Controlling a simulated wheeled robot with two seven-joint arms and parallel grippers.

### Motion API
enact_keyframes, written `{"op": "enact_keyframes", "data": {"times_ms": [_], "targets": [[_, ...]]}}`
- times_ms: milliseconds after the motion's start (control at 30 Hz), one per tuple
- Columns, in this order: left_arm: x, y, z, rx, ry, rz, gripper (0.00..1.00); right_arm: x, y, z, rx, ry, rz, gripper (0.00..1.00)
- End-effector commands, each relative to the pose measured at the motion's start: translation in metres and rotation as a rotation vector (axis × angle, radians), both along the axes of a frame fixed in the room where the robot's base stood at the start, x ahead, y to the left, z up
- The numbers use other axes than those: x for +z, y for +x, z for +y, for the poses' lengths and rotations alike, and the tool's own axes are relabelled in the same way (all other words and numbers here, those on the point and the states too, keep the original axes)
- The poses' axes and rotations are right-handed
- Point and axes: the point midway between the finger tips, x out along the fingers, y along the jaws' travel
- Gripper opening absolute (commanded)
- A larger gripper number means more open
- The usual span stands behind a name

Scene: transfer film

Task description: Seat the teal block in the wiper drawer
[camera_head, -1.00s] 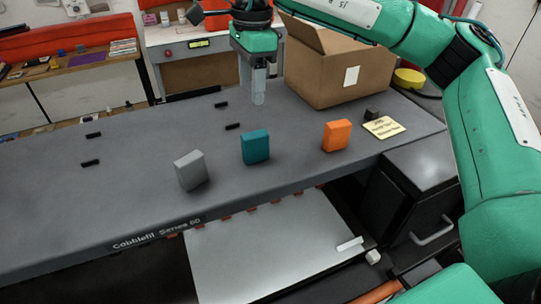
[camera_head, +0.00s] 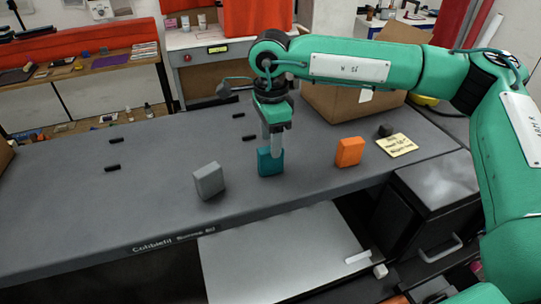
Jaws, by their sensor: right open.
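The teal block (camera_head: 270,163) stands upright on the grey table, between a grey block and an orange block. My right gripper (camera_head: 273,148) points down directly at the teal block, with its fingers at the block's upper part and partly covering it. It is open; whether the fingers touch the block I cannot tell. Below the table's front edge is a pulled-out pale flat panel (camera_head: 280,250), and to its right a black cabinet with a handle (camera_head: 440,248). I cannot tell which is the wiper drawer. My left gripper is not in view.
The grey block (camera_head: 209,181) stands left of the teal one and the orange block (camera_head: 350,152) right of it. A yellow note (camera_head: 397,145), a small dark cube (camera_head: 385,130) and a cardboard box (camera_head: 345,105) are farther right. The table's left part is mostly clear.

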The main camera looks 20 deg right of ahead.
Motion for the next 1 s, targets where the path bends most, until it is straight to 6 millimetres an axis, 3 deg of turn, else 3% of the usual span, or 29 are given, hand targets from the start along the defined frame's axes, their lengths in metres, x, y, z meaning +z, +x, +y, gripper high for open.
{"op": "enact_keyframes", "data": {"times_ms": [33,200,333,567,800,1000], "targets": [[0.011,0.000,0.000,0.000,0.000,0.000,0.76,-0.001,0.000,0.000,0.000,-0.002,0.003,0.51],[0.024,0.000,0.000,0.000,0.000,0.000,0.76,-0.024,0.001,0.000,0.000,-0.002,0.003,0.51],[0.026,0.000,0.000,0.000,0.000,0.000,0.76,-0.035,0.001,0.000,0.000,-0.001,0.001,0.51],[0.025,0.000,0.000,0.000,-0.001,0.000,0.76,-0.037,0.001,0.000,0.000,-0.001,0.000,0.51],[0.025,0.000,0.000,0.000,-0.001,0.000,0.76,-0.037,0.001,0.000,0.000,-0.001,0.000,0.04],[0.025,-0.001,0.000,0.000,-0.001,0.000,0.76,-0.036,0.001,0.000,0.000,0.000,0.000,0.00]]}}
